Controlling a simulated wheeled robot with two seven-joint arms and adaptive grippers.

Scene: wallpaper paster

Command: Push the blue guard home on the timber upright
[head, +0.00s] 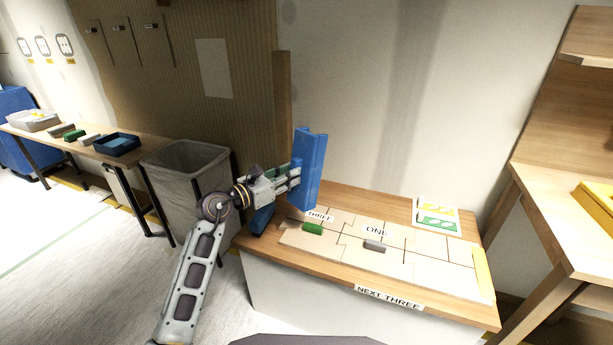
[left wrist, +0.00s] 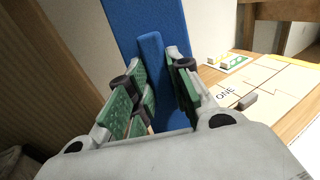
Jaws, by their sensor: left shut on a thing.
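The blue guard (head: 312,172) is a tall upright channel-like piece at the left end of the table. The timber upright (head: 283,95) is a narrow brown post rising behind it; its lower part is hidden by the guard and my gripper. My left gripper (head: 290,180) comes in from the left and is shut on the guard. In the left wrist view, the green-padded fingers (left wrist: 160,88) close on a blue rib standing out from the guard's broad face (left wrist: 140,18). I cannot tell whether the guard touches the upright. My right gripper is out of view.
Pale panels (head: 345,243) with a green block (head: 312,228) and a grey block (head: 375,246) lie on the wooden table (head: 350,278). A blue piece (head: 262,218) is below my gripper. A lined bin (head: 188,170) stands left; a shelf unit (head: 560,190) stands right.

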